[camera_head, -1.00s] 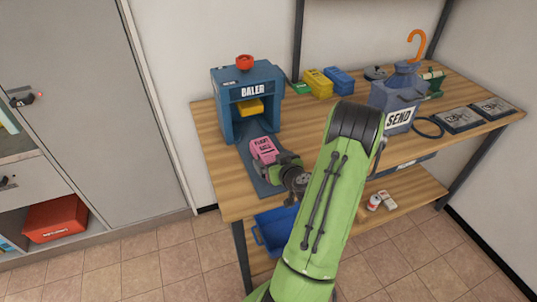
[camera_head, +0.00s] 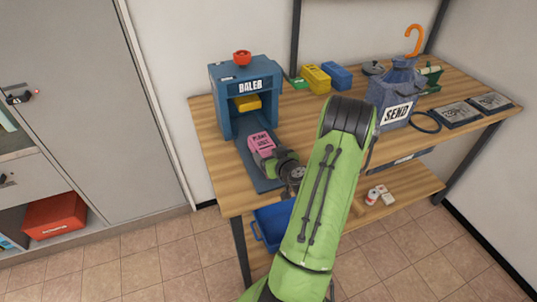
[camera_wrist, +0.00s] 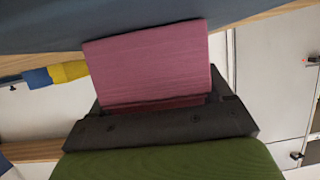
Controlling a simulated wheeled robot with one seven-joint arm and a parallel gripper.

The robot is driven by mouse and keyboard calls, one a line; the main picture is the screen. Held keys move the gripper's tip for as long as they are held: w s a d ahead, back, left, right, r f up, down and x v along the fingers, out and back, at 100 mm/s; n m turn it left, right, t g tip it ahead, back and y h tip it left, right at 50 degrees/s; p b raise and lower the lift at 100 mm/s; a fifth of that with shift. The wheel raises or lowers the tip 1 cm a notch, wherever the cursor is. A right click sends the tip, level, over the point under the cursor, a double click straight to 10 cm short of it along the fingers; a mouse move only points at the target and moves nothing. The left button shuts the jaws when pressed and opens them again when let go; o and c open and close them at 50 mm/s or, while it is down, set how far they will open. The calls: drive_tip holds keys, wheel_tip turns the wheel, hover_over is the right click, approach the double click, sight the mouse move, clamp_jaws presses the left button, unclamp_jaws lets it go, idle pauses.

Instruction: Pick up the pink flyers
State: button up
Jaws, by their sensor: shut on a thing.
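The pink flyers (camera_head: 261,143) are a small pink block with dark lettering, at the front of the blue baler (camera_head: 245,98), over its blue tray (camera_head: 246,165). My gripper (camera_head: 279,158) is shut on the near end of the flyers. In the wrist view the pink flyers (camera_wrist: 150,65) stick out from between the dark jaws of my gripper (camera_wrist: 158,105), with a blue surface right beside them. I cannot tell whether the flyers touch the tray. The far side of the jaws is hidden in the head view.
A yellow block (camera_head: 316,80) and a blue block (camera_head: 337,77) stand right of the baler. The grey SEND container (camera_head: 396,98) is farther right. A blue bin (camera_head: 272,225) is below the wooden table (camera_head: 300,125). My arm covers the table's middle.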

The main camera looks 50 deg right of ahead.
sight(270, 153)
wheel_tip(270, 153, up, 18)
drive_tip(key=p, duration=0.4)
drive_tip(key=shift+p, duration=0.35)
